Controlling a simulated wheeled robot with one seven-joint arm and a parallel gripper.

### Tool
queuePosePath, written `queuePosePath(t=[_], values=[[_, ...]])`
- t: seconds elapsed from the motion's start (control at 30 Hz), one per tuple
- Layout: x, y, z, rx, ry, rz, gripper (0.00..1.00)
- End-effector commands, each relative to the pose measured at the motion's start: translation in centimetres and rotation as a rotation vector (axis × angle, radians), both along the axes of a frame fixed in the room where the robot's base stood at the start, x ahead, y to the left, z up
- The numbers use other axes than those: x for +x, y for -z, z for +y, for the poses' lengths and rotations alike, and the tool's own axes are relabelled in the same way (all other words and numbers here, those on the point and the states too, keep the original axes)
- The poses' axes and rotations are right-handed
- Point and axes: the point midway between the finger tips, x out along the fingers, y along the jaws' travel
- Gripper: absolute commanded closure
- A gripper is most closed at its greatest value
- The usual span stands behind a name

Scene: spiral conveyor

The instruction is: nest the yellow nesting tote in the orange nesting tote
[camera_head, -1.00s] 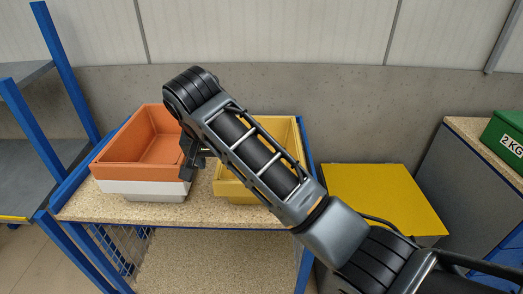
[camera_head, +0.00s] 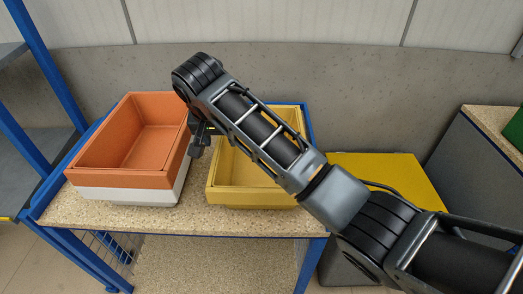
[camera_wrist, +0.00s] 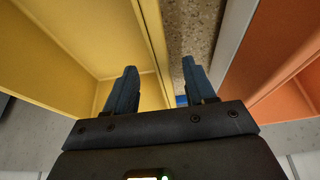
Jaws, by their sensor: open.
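The orange nesting tote (camera_head: 125,180) stands at the left of a chipboard-topped table, with a white lower part (camera_head: 130,195) showing under it. Its orange wall also shows at the right of the wrist view (camera_wrist: 275,60). The yellow nesting tote (camera_head: 250,200) stands upright to its right, with a narrow gap between them. It looks empty where visible; my arm hides part of it. My gripper (camera_head: 201,143) is open at the yellow tote's left side. In the wrist view, its fingers (camera_wrist: 160,85) lie on either side of the yellow tote's wall (camera_wrist: 152,40), apart from it.
The chipboard table top (camera_head: 190,222) has a bare strip in front of the totes. A blue-framed rack (camera_head: 42,65) stands at the left. A yellow-topped box (camera_head: 385,178) is at the right, with a grey cabinet (camera_head: 470,165) beyond. A concrete wall is close behind.

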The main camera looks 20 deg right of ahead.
Motion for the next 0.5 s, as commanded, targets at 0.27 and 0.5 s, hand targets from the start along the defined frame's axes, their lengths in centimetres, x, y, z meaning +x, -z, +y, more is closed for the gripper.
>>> queuePosePath(t=[0.27, 0.5], values=[[1.5, 2.9, -0.6, -0.001, -0.001, 0.0, 0.45], [1.5, 3.2, -0.6, 0.0, 0.0, 0.0, 0.45]])
